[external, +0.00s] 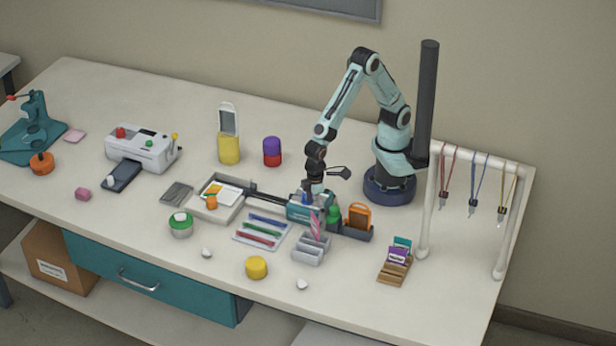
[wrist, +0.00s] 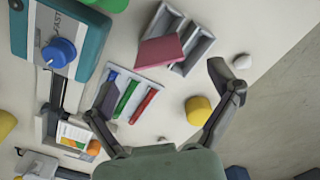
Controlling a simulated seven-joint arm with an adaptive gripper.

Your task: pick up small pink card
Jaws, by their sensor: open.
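A small pink card (external: 316,226) stands tilted in a light grey slotted holder (external: 312,252), in front of the teal device. In the wrist view the pink card (wrist: 160,50) leans over the slots of the holder (wrist: 196,47). My gripper (external: 314,184) is above the teal device, behind and above the card. The card's lower end is hidden in the holder.
The teal device (external: 306,207) with a blue knob, a green bottle (external: 333,214) and an orange item (external: 359,216) crowd the card. A tray of coloured pens (external: 262,231), a yellow cylinder (external: 256,267) and a wooden card rack (external: 395,268) are nearby.

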